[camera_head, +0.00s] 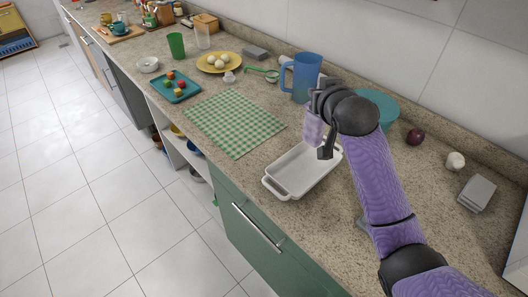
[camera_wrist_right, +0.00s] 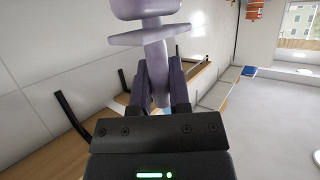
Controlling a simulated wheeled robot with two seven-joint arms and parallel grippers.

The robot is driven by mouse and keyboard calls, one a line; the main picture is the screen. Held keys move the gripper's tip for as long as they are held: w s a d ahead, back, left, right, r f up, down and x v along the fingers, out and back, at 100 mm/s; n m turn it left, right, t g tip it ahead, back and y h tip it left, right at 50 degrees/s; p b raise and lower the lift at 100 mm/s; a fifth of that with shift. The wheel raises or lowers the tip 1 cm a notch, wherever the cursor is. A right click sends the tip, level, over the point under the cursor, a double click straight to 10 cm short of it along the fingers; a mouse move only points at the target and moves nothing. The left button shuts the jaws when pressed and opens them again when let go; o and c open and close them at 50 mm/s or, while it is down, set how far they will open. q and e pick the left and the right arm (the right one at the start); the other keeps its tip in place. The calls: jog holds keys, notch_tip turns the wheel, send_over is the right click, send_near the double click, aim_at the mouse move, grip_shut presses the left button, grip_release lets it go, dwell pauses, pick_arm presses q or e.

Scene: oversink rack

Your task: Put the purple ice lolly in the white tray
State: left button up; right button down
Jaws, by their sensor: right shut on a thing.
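The purple ice lolly (camera_head: 312,128) is held in my right gripper (camera_head: 325,122), above the far end of the white tray in the head view. In the right wrist view the lolly (camera_wrist_right: 150,36) sticks out beyond the fingers, its stick between the two dark jaws (camera_wrist_right: 160,88). Its outer end is cut off by the top edge there. The white tray (camera_head: 304,173) is a shallow rectangular dish with end handles, lying empty on the counter near the front edge. The lolly is apart from it. My left gripper is not in view.
A blue jug (camera_head: 303,77) and a teal bowl (camera_head: 380,105) stand behind my right arm. A green checked cloth (camera_head: 233,124) lies left of the tray. A red onion (camera_head: 415,137) and a garlic bulb (camera_head: 455,161) are at right. The counter's front edge is close to the tray.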

aim_at(314, 133)
jog(key=f+b, duration=0.1)
jog(key=f, duration=0.4)
jog(key=f+b, duration=0.2)
jog(key=f, duration=0.3)
jog(key=shift+w+a+f, duration=0.15)
jog(key=shift+w, duration=0.05)
jog(key=c, duration=0.6)
grip_release()
